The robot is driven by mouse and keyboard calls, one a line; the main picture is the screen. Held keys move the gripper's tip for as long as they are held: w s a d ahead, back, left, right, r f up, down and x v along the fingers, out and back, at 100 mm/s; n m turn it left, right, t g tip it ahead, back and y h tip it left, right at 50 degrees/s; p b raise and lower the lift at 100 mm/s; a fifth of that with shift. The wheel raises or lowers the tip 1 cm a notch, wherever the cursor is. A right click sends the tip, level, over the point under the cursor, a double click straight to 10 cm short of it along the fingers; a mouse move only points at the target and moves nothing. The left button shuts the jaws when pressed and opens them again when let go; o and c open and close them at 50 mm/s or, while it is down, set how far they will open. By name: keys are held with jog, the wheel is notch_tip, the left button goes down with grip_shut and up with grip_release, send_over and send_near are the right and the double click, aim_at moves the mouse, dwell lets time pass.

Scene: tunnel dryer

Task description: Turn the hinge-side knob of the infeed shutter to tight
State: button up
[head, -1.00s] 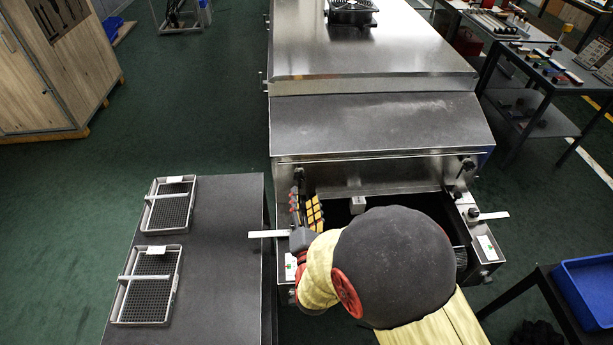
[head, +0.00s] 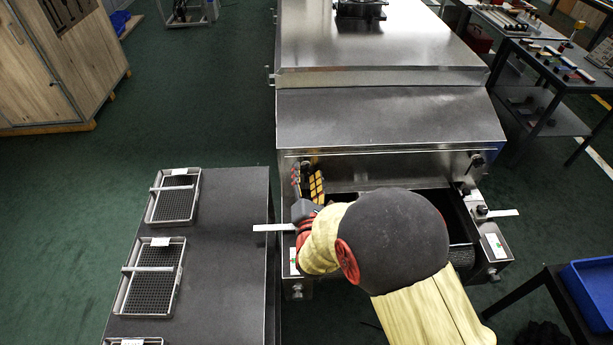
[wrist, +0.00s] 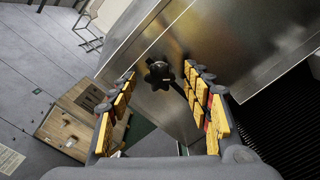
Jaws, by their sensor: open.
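In the wrist view a black lobed knob (wrist: 158,71) sits on the steel face of the infeed shutter (wrist: 195,45). It appears between and beyond the fingertips of my gripper (wrist: 164,82), which is open and empty. No contact is visible. In the head view my gripper (head: 308,180) is at the left end of the shutter (head: 390,170), and it hides the knob there. Another dark knob (head: 477,161) shows at the shutter's right end. I cannot tell the hinge side from these frames.
The dryer hood (head: 390,117) rises behind the shutter. A dark table (head: 225,250) with wire trays (head: 150,275) stands at left. A flat metal strip (head: 272,227) juts out left of the infeed frame. A blue bin (head: 590,290) is at lower right.

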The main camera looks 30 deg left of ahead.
jog(key=shift+c, duration=0.7)
jog(key=c, duration=1)
